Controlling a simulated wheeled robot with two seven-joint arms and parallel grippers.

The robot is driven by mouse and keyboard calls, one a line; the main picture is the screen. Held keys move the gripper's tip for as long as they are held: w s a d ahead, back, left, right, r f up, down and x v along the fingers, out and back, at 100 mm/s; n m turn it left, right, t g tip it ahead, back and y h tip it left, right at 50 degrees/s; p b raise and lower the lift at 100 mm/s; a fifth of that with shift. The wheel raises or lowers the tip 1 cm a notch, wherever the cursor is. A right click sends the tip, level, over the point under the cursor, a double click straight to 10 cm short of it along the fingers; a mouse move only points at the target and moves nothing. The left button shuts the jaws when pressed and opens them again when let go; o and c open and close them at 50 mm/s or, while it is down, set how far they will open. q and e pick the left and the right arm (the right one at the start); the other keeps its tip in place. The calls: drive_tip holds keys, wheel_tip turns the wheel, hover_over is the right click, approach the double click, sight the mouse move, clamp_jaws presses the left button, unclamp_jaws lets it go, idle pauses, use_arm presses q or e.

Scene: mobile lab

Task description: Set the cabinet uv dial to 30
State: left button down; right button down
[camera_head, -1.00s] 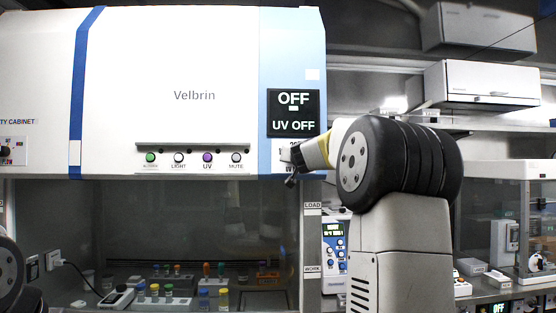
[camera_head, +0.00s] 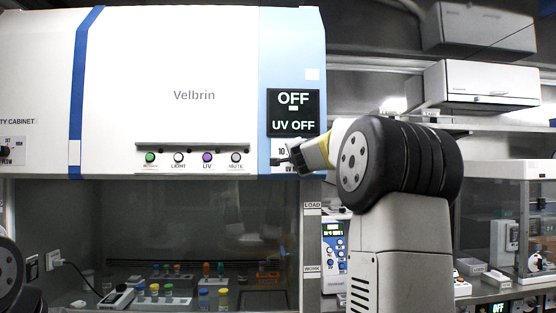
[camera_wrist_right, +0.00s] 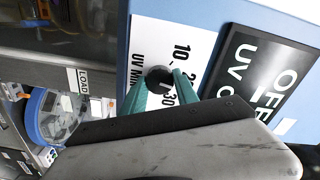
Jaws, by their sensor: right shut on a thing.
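The UV dial is a dark round knob (camera_wrist_right: 158,77) on a white scale plate (camera_wrist_right: 150,40) in the right wrist view. The plate reads 10, a partly covered 2-something, 30 and "UV MIN". My right gripper (camera_wrist_right: 170,90), with teal fingers, is shut on the knob; the fingers hide part of it, and I cannot tell which number it points to. In the head view my right gripper (camera_head: 284,160) covers most of the plate below the display (camera_head: 293,112), which reads "OFF" and "UV OFF". My left gripper is out of view.
The white cabinet front (camera_head: 190,60) has a row of buttons (camera_head: 193,157) left of the dial. Below is the glass sash (camera_head: 200,220), with tubes and racks behind it. A keypad device (camera_head: 334,240) stands right of the cabinet.

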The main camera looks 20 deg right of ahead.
drive_tip(key=shift+f+m, duration=0.15)
drive_tip(key=shift+m, duration=4.85)
drive_tip(key=c, duration=0.9)
unclamp_jaws()
drive_tip(key=shift+c, duration=0.2)
drive_tip(key=shift+s, duration=0.1)
drive_tip(key=v, duration=0.7)
drive_tip(key=shift+s, duration=0.35)
